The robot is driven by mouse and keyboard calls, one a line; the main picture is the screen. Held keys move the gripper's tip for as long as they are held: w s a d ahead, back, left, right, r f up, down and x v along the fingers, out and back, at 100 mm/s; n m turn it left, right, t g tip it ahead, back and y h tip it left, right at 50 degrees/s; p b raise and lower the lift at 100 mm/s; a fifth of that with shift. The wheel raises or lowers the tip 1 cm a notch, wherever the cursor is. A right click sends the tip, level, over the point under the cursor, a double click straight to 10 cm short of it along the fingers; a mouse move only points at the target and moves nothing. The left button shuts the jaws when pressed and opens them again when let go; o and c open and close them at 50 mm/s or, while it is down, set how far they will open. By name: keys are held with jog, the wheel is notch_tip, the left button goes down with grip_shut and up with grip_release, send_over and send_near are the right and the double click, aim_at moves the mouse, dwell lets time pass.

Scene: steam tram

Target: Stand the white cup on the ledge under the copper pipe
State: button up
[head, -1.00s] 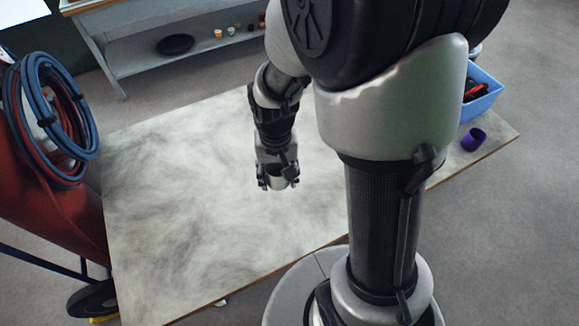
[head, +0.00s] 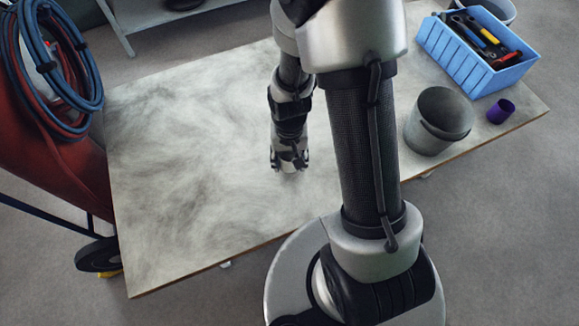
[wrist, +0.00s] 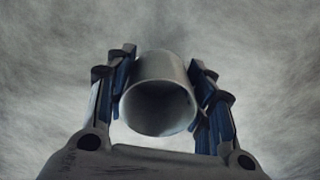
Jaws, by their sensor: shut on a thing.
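My gripper (head: 289,164) is over the middle of the grey-streaked table in the head view. In the wrist view its two fingers (wrist: 161,85) are closed on either side of the white cup (wrist: 158,68). The cup looks pale grey in shadow, and its open mouth faces the wrist camera. In the head view the cup is mostly hidden by my gripper, and I cannot tell its height above the table. I see neither the copper pipe nor the ledge under it in these views.
The streaked table (head: 180,190) is mostly bare on the left. On its right are a grey bucket (head: 439,120), a purple cup (head: 501,111) and a blue crate (head: 470,70) of tools. A red cart with blue hoses (head: 70,90) stands at the left. A grey shelf (head: 160,22) is behind.

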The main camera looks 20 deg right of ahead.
aim_at(289, 167)
jog(key=shift+f+b, duration=0.6)
jog(key=shift+f, duration=1.45)
jog(key=shift+f, duration=0.2)
jog(key=o, duration=1.1)
jog(key=shift+r, duration=0.15)
